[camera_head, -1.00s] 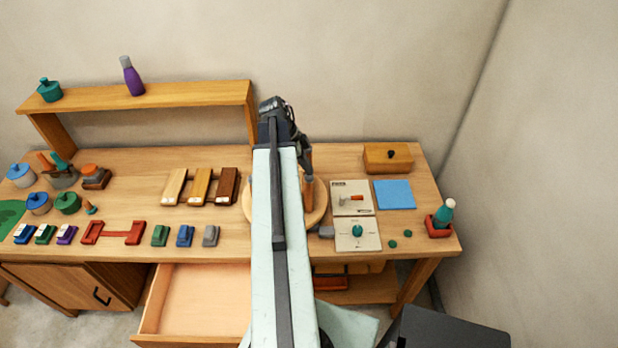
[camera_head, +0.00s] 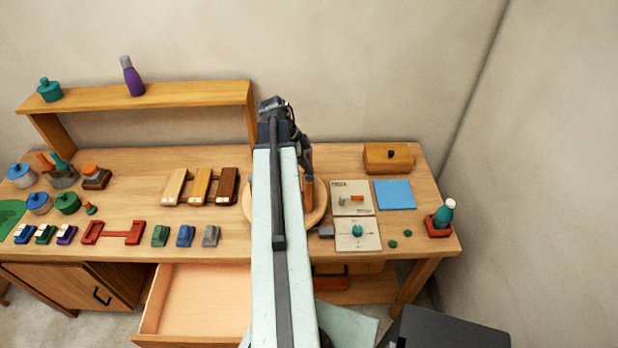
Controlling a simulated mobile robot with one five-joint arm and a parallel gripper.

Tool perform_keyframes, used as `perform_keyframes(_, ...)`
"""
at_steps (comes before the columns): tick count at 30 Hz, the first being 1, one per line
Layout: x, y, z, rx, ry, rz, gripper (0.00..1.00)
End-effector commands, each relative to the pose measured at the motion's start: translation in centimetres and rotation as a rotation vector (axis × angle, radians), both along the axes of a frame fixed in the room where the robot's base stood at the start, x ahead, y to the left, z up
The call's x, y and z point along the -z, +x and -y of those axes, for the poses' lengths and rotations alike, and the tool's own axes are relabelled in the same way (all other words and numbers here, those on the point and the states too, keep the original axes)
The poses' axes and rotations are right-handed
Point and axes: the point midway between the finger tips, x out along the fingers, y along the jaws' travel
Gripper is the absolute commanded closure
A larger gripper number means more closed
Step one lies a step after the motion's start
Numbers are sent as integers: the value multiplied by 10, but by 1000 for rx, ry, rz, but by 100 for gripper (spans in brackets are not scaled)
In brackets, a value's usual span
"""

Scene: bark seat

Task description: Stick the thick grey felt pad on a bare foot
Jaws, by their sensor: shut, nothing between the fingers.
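A round wooden seat (camera_head: 318,214) lies on the bench, mostly hidden behind my arm. An upright brown leg (camera_head: 309,194) rises from its right side; any other legs are hidden. My gripper (camera_head: 306,168) is beyond the arm, dark, over the seat close to the top of that leg. It is shut and empty; its fingertips are hard to make out, and I cannot tell if it touches the leg. A small grey piece (camera_head: 326,231) lies at the seat's front right edge. I cannot tell whether it is the thick felt pad. Another grey block (camera_head: 211,235) stands further left.
Green (camera_head: 160,235) and blue (camera_head: 185,236) blocks and a red holder (camera_head: 113,233) line the front left. Two white cards (camera_head: 352,198), a blue sheet (camera_head: 395,194) and a wooden box (camera_head: 388,158) are at right. An open drawer (camera_head: 200,300) juts out below.

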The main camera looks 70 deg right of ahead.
Motion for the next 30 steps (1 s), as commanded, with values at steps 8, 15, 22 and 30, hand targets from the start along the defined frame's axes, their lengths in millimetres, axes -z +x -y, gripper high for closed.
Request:
perform_keyframes(8,0,0,0,0,0,0,100)
perform_keyframes(15,4,0,0,0,0,0,100)
perform_keyframes(22,8,0,0,0,0,0,100)
perform_keyframes(30,12,0,0,-1,0,0,100)
